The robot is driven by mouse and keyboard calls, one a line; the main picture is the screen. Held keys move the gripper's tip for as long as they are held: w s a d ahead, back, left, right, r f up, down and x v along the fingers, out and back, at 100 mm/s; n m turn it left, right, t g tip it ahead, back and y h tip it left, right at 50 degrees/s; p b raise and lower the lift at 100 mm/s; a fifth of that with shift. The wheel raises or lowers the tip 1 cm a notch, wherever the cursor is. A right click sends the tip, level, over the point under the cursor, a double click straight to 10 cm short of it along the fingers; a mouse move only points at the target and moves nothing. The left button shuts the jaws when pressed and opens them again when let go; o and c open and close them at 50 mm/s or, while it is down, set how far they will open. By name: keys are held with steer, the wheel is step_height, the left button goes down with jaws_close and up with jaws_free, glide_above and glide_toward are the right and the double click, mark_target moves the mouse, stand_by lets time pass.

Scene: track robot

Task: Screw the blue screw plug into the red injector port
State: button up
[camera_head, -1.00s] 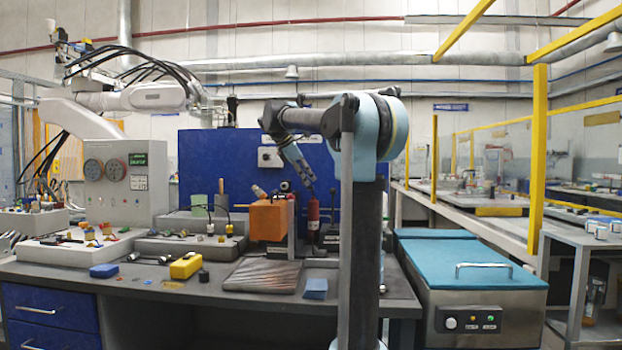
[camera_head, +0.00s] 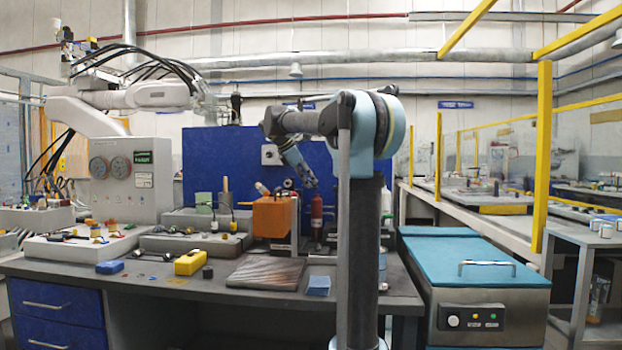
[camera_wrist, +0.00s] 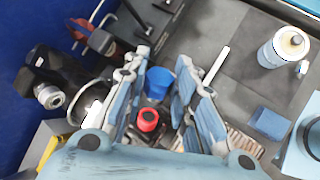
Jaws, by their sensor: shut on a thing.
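My gripper (camera_wrist: 164,92) shows in the wrist view with its two light-blue fingers on either side of a blue cylindrical plug (camera_wrist: 158,80). It is shut on this plug. Close to the plug, lower in that picture, is a red ring with a dark centre, the red port (camera_wrist: 148,120). The plug appears apart from the port's opening; their height difference cannot be told. In the head view my gripper (camera_head: 306,180) hangs over the back of the bench, right of an orange block; plug and port cannot be made out there.
A red cylinder (camera_head: 317,211) stands close to my gripper, beside the orange block (camera_head: 272,217). A ridged metal plate (camera_head: 265,273) and a blue block (camera_head: 318,286) lie in front. A blue panel (camera_head: 215,155) closes off the back.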

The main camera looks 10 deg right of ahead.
steer(key=shift+w+a+f, duration=0.25)
steer(key=shift+a+f, duration=0.65)
steer(key=shift+w+a+f, duration=0.2)
steer(key=shift+a+f, duration=0.5)
steer(key=shift+a, duration=0.05)
stand_by(1.4)
steer(key=o, duration=1.1)
steer(key=shift+o, duration=0.2)
steer(key=v, duration=1.2)
steer(key=shift+w+f, duration=0.1)
